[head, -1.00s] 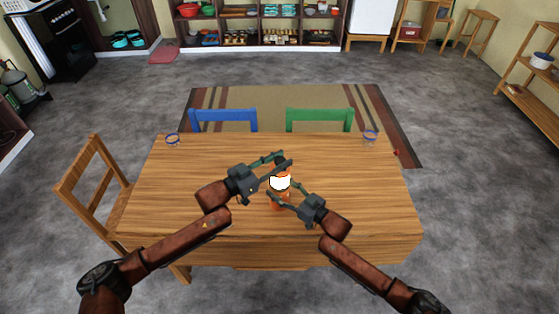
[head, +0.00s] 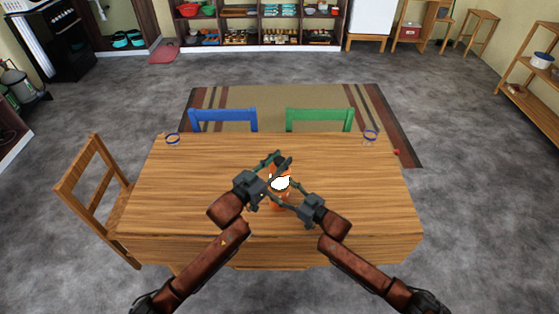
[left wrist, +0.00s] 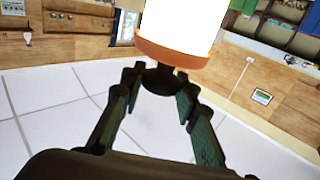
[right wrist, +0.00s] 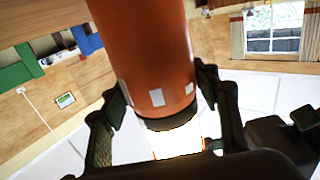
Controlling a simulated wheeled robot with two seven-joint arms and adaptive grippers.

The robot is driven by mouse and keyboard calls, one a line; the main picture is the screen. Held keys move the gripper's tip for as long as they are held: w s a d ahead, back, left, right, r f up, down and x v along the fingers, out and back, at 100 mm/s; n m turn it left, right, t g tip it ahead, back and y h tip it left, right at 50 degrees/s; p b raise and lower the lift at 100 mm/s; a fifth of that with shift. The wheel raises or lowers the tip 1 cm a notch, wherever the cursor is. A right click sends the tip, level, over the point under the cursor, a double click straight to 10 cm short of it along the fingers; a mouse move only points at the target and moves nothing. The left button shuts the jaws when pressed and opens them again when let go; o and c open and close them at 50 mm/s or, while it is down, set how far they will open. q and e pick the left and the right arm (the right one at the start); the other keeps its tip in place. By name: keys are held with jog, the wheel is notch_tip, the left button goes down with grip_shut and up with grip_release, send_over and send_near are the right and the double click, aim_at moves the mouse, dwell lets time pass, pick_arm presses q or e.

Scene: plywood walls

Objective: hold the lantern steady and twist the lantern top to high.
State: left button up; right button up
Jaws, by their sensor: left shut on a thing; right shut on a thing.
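The lantern (head: 281,184) stands over the table, with an orange body and a glowing white globe. My left gripper (head: 281,162) is the higher one, shut on the dark lantern top. In the left wrist view the dark lantern top (left wrist: 161,78) sits between the fingers, beside an orange rim and the bright globe (left wrist: 182,22). My right gripper (head: 281,191) is lower and shut on the lantern body. In the right wrist view the orange body (right wrist: 147,50) with pale square patches lies between the fingers. The head view hides much of the lantern behind both grippers.
The wooden table (head: 180,190) is mostly bare around my arms.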

pick_arm(q)
jog(key=shift+a, duration=0.1)
pick_arm(e)
jog(key=shift+s, duration=0.1)
pick_arm(q)
jog(key=o, duration=1.1)
jog(key=shift+o, duration=0.2)
pick_arm(e)
jog(key=shift+f, duration=0.1)
pick_arm(q)
jog(key=v, duration=1.2)
pick_arm(e)
jog(key=shift+d, duration=0.1)
pick_arm(q)
jog(key=v, duration=0.6)
jog(key=shift+w, duration=0.1)
pick_arm(e)
jog(key=o, duration=1.7)
